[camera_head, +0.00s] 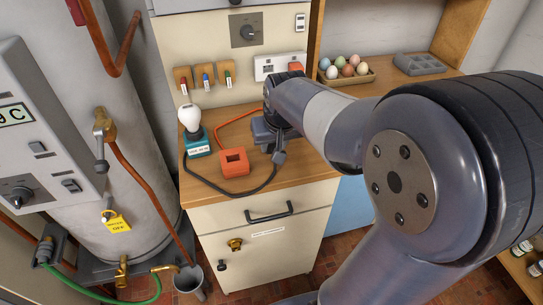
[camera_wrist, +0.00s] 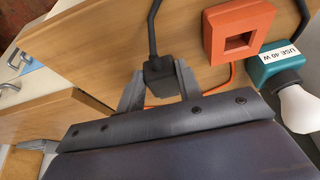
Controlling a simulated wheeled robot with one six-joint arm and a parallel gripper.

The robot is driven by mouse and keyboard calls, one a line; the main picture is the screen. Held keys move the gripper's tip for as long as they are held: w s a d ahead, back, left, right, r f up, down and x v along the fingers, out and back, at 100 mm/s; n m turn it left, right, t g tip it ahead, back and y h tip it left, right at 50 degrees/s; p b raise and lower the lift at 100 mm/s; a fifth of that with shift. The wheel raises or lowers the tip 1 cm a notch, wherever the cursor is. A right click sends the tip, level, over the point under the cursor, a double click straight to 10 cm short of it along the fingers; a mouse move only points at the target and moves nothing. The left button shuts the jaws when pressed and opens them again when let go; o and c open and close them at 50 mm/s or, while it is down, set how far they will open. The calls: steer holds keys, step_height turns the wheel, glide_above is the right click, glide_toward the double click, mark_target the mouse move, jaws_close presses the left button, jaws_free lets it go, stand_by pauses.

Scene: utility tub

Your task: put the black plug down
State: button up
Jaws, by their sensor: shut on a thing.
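My gripper (camera_wrist: 160,88) is shut on the black plug (camera_wrist: 159,72), with one finger on each side of it. In the head view the black plug (camera_head: 279,157) shows at the tip of my gripper, over the wooden counter (camera_head: 203,217) and to the right of the orange block. I cannot tell whether the plug touches the counter. A black cable (camera_head: 232,193) runs from the plug in a loop towards the teal lamp base (camera_head: 198,144), which carries a white bulb (camera_head: 190,117). The orange block (camera_head: 234,162) has a square opening and also shows in the wrist view (camera_wrist: 238,30).
An orange cord (camera_head: 230,122) lies behind the block, and an orange plug (camera_head: 296,68) sits at the wall socket (camera_head: 271,67). An egg tray (camera_head: 347,75) and a grey compartment tray (camera_head: 419,65) stand at the back right.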

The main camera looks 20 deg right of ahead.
steer(key=shift+f, duration=2.05)
steer(key=shift+f+b, duration=0.15)
steer(key=shift+b, duration=0.2)
steer(key=o, duration=1)
steer(key=shift+r, duration=0.25)
steer(key=p+v, duration=0.1)
steer(key=v, duration=1)
steer(key=shift+s+r+p, duration=0.2)
steer(key=shift+r+p, duration=0.15)
